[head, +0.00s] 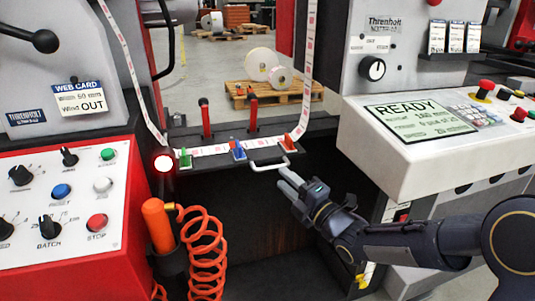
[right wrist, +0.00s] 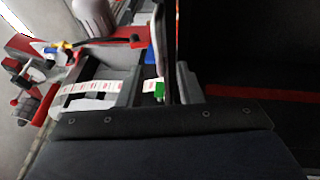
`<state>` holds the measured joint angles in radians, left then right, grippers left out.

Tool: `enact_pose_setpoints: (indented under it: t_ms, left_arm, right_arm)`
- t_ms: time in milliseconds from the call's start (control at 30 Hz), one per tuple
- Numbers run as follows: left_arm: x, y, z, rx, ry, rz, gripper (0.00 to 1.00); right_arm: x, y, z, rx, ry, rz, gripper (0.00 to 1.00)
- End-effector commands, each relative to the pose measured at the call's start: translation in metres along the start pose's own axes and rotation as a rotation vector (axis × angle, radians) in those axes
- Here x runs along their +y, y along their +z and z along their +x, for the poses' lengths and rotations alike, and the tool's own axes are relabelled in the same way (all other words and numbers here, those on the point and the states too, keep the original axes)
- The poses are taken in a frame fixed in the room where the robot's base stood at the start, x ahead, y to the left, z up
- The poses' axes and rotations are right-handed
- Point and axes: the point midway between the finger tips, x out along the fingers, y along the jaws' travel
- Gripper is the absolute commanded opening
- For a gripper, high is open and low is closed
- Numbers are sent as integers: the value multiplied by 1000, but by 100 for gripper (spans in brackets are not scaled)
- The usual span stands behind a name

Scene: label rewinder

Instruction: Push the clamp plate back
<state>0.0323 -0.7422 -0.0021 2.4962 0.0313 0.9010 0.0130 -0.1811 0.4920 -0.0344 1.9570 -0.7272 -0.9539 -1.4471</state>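The clamp plate seems to be the dark plate (head: 205,161) low between the two machine cabinets, with the printed label strip (head: 212,149) lying across it. A pale bar handle (head: 268,166) sticks out at its front right. Green (head: 185,158), blue (head: 237,149) and red (head: 287,142) clips stand along the strip. My right gripper (head: 284,178) is just below and in front of the handle's right end; I cannot tell whether it touches. Its fingers are apart in the right wrist view (right wrist: 155,88), with the strip and green clip showing between them. My left gripper is not in view.
A red control panel (head: 62,205) is at left, beside an orange handle with a coiled hose (head: 203,250). A white console (head: 450,130) reading READY is at right. A pallet with rolls (head: 270,92) stands behind.

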Motion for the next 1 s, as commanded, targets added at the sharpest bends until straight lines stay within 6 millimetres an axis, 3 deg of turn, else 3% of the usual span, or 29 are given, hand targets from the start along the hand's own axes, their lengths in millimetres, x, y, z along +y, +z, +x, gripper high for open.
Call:
enact_pose_setpoints:
  t_ms: [533, 900, 1000]
  left_arm:
    - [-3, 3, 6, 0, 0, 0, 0]
    - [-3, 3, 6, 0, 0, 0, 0]
    - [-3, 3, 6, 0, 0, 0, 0]
  right_arm:
    - [0, -1, 70, 2, 3, -2, 32]
    - [0, -1, 78, 1, 1, -1, 32]
    - [0, -1, 78, 1, 1, -1, 21]
